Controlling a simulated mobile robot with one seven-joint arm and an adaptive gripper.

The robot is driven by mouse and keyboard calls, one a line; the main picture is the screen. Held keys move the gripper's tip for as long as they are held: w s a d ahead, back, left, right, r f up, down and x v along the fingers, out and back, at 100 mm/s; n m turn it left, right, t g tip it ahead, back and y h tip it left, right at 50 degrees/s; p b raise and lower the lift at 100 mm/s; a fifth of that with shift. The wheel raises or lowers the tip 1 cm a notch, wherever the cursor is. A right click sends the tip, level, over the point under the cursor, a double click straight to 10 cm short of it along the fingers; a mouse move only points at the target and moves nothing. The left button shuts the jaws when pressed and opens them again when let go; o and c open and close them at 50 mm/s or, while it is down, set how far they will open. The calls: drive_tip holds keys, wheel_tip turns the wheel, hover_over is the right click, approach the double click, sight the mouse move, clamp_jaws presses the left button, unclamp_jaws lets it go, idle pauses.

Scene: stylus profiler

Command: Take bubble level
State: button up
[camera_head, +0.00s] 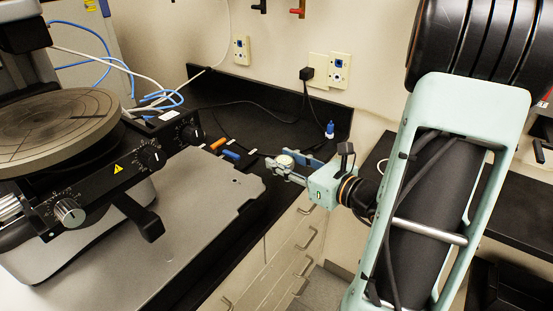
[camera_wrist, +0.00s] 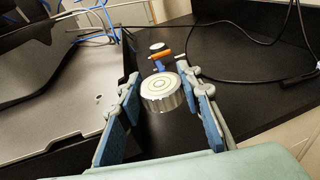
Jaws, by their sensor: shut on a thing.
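The bubble level (camera_wrist: 161,88) is a short silver cylinder with concentric rings on its top face. In the wrist view it sits between the fingertips of my gripper (camera_wrist: 160,95), with a blue-padded finger on each side. My gripper is shut on it, and its top face points up toward the camera. In the head view the bubble level (camera_head: 284,160) is a small pale disc between the fingers of my gripper (camera_head: 282,168), over the right part of the black bench. How far it is above the bench is hard to tell.
The stylus profiler (camera_head: 150,157) with its round stage (camera_head: 50,118) stands at left on a grey plate (camera_head: 195,195). Small orange and blue-handled tools (camera_head: 230,155) lie on the bench left of my gripper. A black cable crosses the bench behind.

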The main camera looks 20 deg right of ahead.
sight(293, 166)
drive_tip(key=shift+s+b, duration=0.55)
drive_tip(key=shift+b, duration=0.2)
drive_tip(key=b, duration=0.2)
drive_tip(key=s+b, duration=0.1)
drive_tip(key=shift+s+r+b, duration=0.25)
drive_tip(key=shift+r+b, duration=0.1)
drive_tip(key=shift+b, duration=0.05)
drive_tip(key=shift+s+r+b, duration=0.4)
drive_tip(key=shift+s+b, duration=0.2)
drive_tip(key=shift+s, duration=0.05)
drive_tip(key=shift+s+r+b, duration=0.35)
drive_tip(key=shift+s+b, duration=0.25)
drive_tip(key=o, duration=0.6)
clamp_jaws()
